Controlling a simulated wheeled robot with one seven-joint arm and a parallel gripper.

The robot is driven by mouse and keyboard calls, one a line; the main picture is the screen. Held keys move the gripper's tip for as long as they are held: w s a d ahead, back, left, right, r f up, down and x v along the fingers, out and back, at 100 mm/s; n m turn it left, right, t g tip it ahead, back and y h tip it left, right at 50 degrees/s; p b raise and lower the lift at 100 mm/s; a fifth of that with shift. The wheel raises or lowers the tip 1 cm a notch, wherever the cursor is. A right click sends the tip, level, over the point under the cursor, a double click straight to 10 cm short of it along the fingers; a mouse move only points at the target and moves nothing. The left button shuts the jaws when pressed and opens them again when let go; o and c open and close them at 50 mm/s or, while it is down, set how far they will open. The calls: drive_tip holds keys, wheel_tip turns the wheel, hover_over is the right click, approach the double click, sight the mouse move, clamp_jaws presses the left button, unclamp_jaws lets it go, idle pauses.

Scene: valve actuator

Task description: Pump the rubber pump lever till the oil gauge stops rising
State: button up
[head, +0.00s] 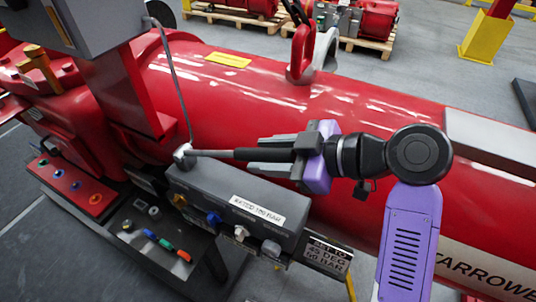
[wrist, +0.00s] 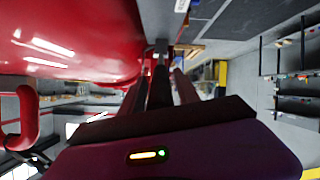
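The pump lever (head: 215,153) is a thin grey rod with a black rubber grip. It lies nearly level, running right from a metal pivot (head: 184,155) on top of a grey block. My gripper (head: 268,155) comes from the right, with one finger on each side of the black grip, and appears shut on it. In the wrist view the dark lever (wrist: 160,90) runs away from the palm between the fingers. I cannot make out an oil gauge in either view.
The grey block (head: 225,196) carries a pressure label and several knobs. Behind it lies a large red cylinder (head: 240,95) with a lifting shackle (head: 303,55). A grey box (head: 95,35) stands at upper left. A panel with coloured knobs (head: 150,230) is below.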

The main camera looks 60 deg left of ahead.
drive_tip(key=shift+o, duration=0.3)
drive_tip(key=shift+w+d, duration=0.15)
drive_tip(key=shift+d, duration=0.05)
drive_tip(key=b+v, duration=0.2)
drive_tip(key=v, duration=0.5)
drive_tip(key=shift+r, duration=0.15)
